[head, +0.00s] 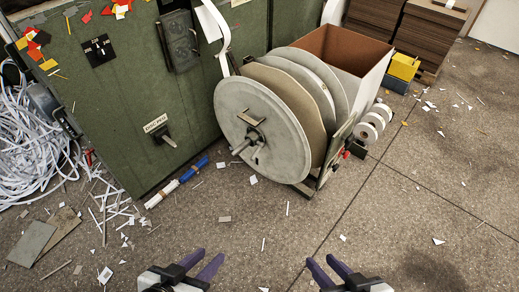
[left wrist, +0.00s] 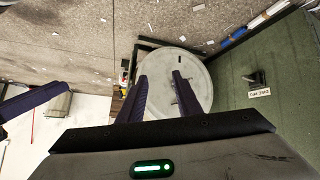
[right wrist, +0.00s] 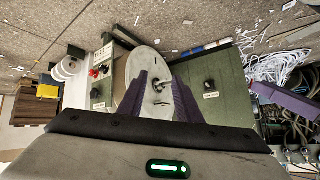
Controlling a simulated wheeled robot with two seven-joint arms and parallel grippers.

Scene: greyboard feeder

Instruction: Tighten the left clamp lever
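A large grey reel disc (head: 262,130) stands on the floor feeder, with a hub and a short lever (head: 245,143) at its centre. A black lever (head: 167,138) with a white label below or beside it sits on the green cabinet face; it also shows in the left wrist view (left wrist: 255,78) and right wrist view (right wrist: 209,85). I cannot tell which is the left clamp lever. My left gripper (head: 211,254) is open and empty, low in the head view, well short of the reel. My right gripper (head: 320,259) is also open and empty, to its right.
The green cabinet (head: 110,100) stands left of the reel. A brown-lined bin (head: 335,48) and white tape rolls (head: 374,122) are behind and right. Blue and white tubes (head: 190,170) lie by the cabinet foot. White strips heap at far left. The floor right is mostly clear.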

